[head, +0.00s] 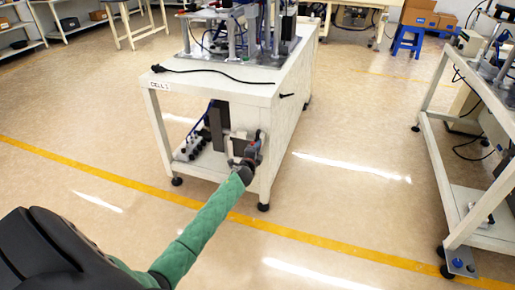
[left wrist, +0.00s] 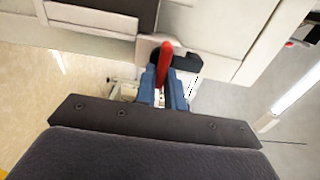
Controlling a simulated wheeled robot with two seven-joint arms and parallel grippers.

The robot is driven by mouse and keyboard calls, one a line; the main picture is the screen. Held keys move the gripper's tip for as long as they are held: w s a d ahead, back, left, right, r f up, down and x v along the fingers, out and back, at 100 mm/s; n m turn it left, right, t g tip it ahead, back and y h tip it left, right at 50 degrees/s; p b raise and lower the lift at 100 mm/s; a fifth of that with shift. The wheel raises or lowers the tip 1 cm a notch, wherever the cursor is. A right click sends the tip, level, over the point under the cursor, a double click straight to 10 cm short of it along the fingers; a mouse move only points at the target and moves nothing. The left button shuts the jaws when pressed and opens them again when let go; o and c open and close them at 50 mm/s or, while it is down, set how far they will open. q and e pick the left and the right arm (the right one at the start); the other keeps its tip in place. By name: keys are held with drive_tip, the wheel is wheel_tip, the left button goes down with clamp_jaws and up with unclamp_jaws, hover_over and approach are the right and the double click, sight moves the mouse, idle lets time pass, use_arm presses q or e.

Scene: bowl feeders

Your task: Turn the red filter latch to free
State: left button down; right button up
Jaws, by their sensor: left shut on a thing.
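My left gripper (head: 247,152) reaches the lower front of the white cell table, near its right leg. In the left wrist view its blue fingers (left wrist: 166,88) are shut on the red filter latch (left wrist: 165,62), which stands up between the fingertips. A black part (left wrist: 188,62) sits just right of the latch. In the head view the latch is mostly hidden by my gripper and too small to make out well. My right gripper is not in view.
The cell table (head: 222,90) carries machinery, and a black cable (head: 215,74) lies on its top. A dark box (head: 219,124) is mounted left of my gripper. Another table frame (head: 446,200) stands at the right. The floor between is clear.

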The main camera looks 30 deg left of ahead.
use_arm(q)
drive_tip(key=shift+f, duration=0.1)
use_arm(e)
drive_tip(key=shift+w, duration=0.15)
use_arm(q)
drive_tip(key=c, duration=1.5)
unclamp_jaws()
drive_tip(key=shift+s, duration=0.1)
drive_tip(key=v, duration=0.7)
drive_tip(key=shift+s+d, duration=0.1)
drive_tip(key=shift+s, duration=0.2)
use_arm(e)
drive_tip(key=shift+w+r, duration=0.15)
